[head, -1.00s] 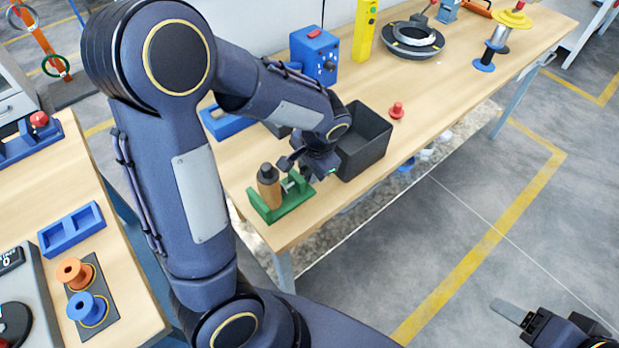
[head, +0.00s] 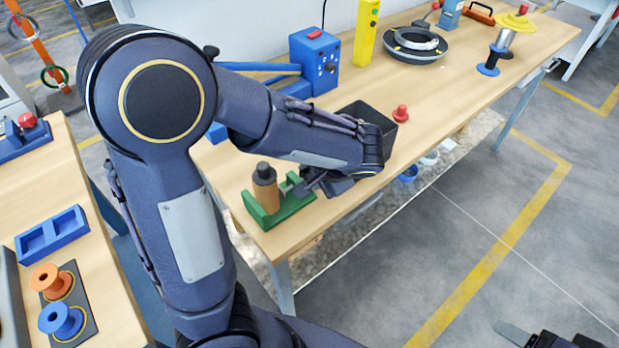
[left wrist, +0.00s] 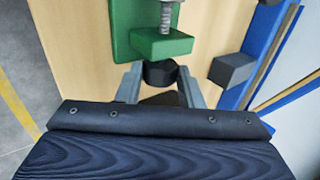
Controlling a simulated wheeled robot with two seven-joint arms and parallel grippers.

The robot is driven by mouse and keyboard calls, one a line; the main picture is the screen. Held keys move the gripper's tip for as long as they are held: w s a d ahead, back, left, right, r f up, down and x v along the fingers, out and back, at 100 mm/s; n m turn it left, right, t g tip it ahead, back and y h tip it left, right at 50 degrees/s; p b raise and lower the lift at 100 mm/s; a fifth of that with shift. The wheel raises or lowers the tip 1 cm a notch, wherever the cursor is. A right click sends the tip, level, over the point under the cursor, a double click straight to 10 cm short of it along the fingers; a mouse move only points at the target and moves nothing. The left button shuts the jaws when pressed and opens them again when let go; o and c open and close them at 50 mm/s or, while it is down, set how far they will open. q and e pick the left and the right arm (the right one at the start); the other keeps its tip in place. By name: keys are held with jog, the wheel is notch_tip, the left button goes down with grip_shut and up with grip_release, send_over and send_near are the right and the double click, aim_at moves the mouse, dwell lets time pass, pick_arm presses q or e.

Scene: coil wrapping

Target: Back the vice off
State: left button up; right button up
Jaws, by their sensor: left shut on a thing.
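The green vice (head: 281,209) stands at the near left corner of the long workbench. Its green jaw and grey screw also show in the left wrist view (left wrist: 160,46). An orange-brown cylinder with a dark top (head: 266,192) stands upright in the vice. My left gripper (head: 304,187) is at the screw end of the vice, on its right. In the left wrist view its fingers (left wrist: 159,82) are shut on the dark round screw knob (left wrist: 160,72). My right gripper (head: 520,336) is only partly in view at the bottom right, away from the benches; its opening is unclear.
A dark open bin (head: 364,112) stands close behind my left forearm, with a red knobbed piece (head: 400,114) beside it. A blue box (head: 316,62) and a yellow post (head: 366,32) stand farther back. A side bench holds a blue tray (head: 52,234) and spools (head: 62,319).

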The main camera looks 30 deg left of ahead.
pick_arm(q)
jog(key=o, duration=0.6)
jog(key=shift+a, duration=0.1)
jog(key=h+p, duration=0.1)
jog(key=p, duration=0.1)
jog(key=r+g+h+p, duration=0.1)
jog(key=p, duration=0.1)
jog(key=shift+a+h, duration=0.3)
jog(key=shift+a, duration=0.05)
jog(key=shift+w+f+g+h+p, duration=0.1)
jog(key=shift+f+g+h+p, duration=0.05)
jog(key=shift+g+h+p, duration=0.2)
jog(key=shift+d+f, duration=0.1)
jog(key=shift+f, duration=0.1)
jog(key=shift+r+p, duration=0.15)
jog(key=shift+p, duration=0.15)
jog(key=h+p, duration=0.1)
jog(key=p, duration=0.1)
jog(key=a+g+h+p, duration=0.1)
jog(key=p, duration=0.1)
jog(key=shift+w+r+h, duration=0.15)
jog(key=shift+h, duration=0.5)
jog(key=shift+d+f, duration=0.15)
jog(key=shift+f, duration=0.1)
